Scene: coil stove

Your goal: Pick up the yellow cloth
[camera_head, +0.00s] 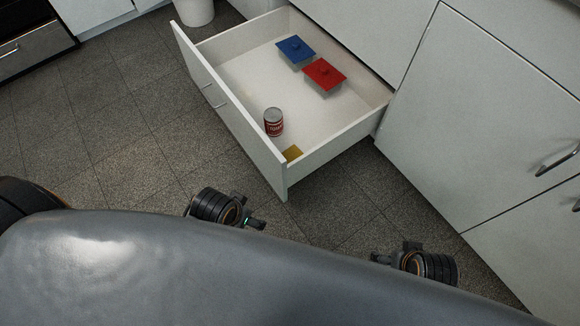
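A small flat yellow piece, which looks like the yellow cloth (292,153), lies on the drawer floor in the near corner, by the front panel and the side wall. The drawer wall hides part of it. My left gripper (248,211) is outside the drawer, below and left of the cloth in the picture. Its fingers look spread, with nothing between them. My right gripper (395,253) is farther right and lower, near the cabinet fronts. Its fingers also look apart and empty. Neither gripper touches the drawer or the cloth.
The white drawer (230,118) is pulled out. It holds a red-labelled can (273,122) near the cloth, a red-lidded container (324,75) and a blue-lidded container (296,50). Cabinet doors (480,110) with handles stand at right. Tiled floor (110,120) at left is clear.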

